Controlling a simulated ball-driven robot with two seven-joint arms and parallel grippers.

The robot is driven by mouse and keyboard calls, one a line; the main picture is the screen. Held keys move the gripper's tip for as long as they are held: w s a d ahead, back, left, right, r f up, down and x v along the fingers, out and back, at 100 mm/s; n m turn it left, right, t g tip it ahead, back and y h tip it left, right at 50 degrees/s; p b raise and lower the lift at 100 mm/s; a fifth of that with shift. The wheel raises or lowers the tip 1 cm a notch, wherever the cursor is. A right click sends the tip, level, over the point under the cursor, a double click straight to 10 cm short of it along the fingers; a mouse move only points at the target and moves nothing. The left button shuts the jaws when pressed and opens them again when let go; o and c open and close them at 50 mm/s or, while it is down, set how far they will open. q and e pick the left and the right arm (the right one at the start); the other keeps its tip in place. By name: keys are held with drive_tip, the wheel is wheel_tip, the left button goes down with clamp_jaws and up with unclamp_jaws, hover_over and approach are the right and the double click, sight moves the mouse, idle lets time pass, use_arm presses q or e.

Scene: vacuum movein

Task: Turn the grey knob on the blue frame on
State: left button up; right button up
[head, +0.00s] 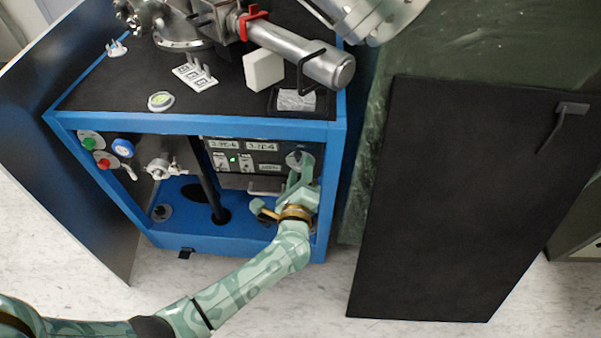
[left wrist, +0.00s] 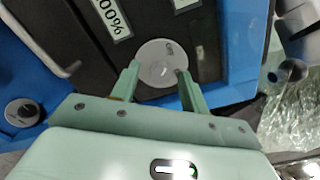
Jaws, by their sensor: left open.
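The grey knob is a round, flat disc on the black panel inside the blue frame (head: 190,125). In the left wrist view the grey knob (left wrist: 161,55) lies between the fingertips of my left gripper (left wrist: 158,73). In the head view the grey knob (head: 293,159) is partly hidden behind my left gripper (head: 301,170). The gripper is open, with one finger at each side of the disc. Whether the fingers touch it I cannot tell. My right gripper is not in view.
The black panel (head: 228,180) carries displays and a handle (head: 264,189). Green and red buttons (head: 102,163) and a valve (head: 158,169) sit on the left. Metal vacuum parts (head: 300,57) stand on top. A black board (head: 450,210) leans at right.

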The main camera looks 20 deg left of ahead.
use_arm(q)
drive_tip(key=shift+w, duration=0.1)
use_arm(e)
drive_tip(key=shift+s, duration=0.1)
use_arm(q)
clamp_jaws()
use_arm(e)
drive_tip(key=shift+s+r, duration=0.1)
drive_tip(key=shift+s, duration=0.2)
